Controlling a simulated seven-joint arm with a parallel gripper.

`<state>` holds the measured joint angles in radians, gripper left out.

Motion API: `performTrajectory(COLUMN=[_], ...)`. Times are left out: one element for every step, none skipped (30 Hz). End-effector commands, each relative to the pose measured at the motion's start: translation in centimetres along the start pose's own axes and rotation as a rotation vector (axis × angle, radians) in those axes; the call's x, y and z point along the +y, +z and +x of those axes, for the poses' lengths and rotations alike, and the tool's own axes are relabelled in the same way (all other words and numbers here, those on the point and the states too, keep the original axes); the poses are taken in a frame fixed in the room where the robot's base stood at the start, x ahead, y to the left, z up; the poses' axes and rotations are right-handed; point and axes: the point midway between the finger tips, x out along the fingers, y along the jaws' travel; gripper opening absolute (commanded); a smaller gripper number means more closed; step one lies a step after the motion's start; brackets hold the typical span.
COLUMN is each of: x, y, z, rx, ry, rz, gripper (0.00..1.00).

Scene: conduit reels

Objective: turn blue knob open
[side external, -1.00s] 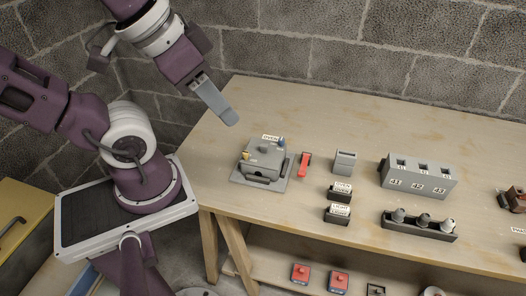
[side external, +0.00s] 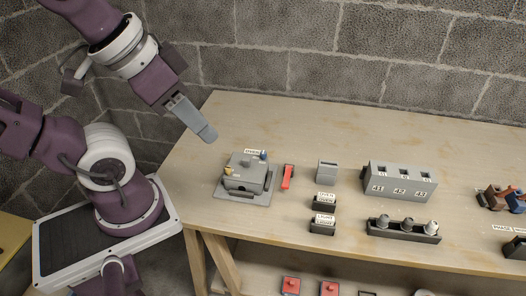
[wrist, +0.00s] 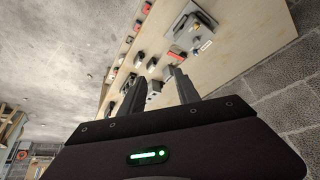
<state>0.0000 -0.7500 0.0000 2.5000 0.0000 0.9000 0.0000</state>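A grey box (side external: 243,176) on a flat base plate sits near the left end of the workbench. A small blue knob (side external: 263,155) is on its back right corner, beside a white label. A yellow knob (side external: 229,170) is on its left side. The box also shows at the top of the wrist view (wrist: 190,27), too small there to read the blue knob's position. My gripper (side external: 208,134) is in the air, up and left of the box, touching nothing. In the wrist view its two fingers (wrist: 156,88) stand apart with nothing between them.
A red-handled part (side external: 287,177) lies right of the box. Beyond it are a grey block (side external: 327,171), small labelled black boxes (side external: 322,223), a numbered grey unit (side external: 399,184) and a rack with several knobs (side external: 403,231). The bench behind the box is clear; a block wall stands behind.

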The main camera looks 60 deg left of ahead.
Motion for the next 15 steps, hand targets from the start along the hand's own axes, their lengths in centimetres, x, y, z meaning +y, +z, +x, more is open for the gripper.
performTrajectory(x=[0.0,0.0,-0.1,-0.3,-0.5,-0.9,-1.4,-1.8,-2.5,-3.1,-3.7,-4.5,-5.1,-5.7,-6.6], y=[0.0,-0.2,-0.7,-1.3,-2.1,-3.5,-4.7,-6.0,-7.6,-8.7,-9.6,-10.7,-11.3,-11.8,-12.3], z=[0.0,0.0,0.2,0.4,0.7,1.4,2.1,3.1,4.8,6.1,7.7,9.9,11.7,13.6,16.1], rx=[-0.001,-0.005,-0.019,-0.038,-0.063,-0.106,-0.143,-0.184,-0.240,-0.281,-0.325,-0.382,-0.427,-0.471,-0.530], ry=[0.000,0.000,-0.001,-0.002,-0.003,-0.004,-0.005,-0.007,-0.008,-0.009,-0.009,-0.008,-0.007,-0.004,0.000], rz=[0.001,0.006,0.022,0.045,0.074,0.126,0.174,0.225,0.300,0.355,0.410,0.485,0.542,0.601,0.675], gripper=[0.39,0.39,0.39,0.39,0.39,0.39,0.39,0.39,0.39,0.39,0.39,0.39,0.39,0.39,0.39])
